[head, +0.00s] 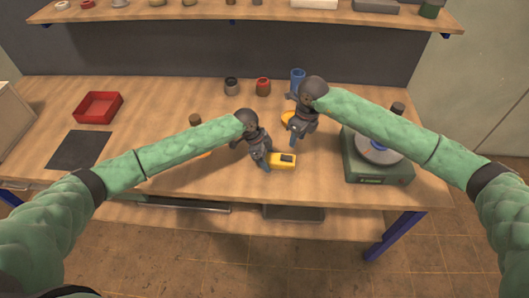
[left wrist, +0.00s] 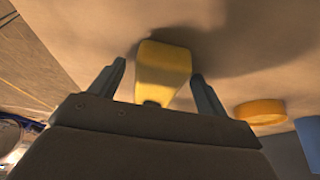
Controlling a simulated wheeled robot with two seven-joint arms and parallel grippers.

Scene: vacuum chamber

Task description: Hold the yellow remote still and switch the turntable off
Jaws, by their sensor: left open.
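The yellow remote (head: 284,161), with a dark patch on top, lies on the workbench near its front edge, right of centre. My left gripper (head: 263,162) is at its left end, low over the bench. In the left wrist view the remote (left wrist: 163,70) shows between the two spread fingers of my left gripper (left wrist: 158,75), with gaps at the sides. The turntable (head: 378,172), a green box with a grey round plate, stands at the bench's right. Its switch is too small to make out. My right gripper (head: 296,132) points down behind the remote, left of the turntable; its jaw opening is unclear.
An orange round piece (head: 288,118) lies partly behind my right gripper; the left wrist view shows it too (left wrist: 260,112). A blue cup (head: 298,76) and two small jars stand farther back. A red tray (head: 98,106) and dark mat (head: 80,150) lie at left.

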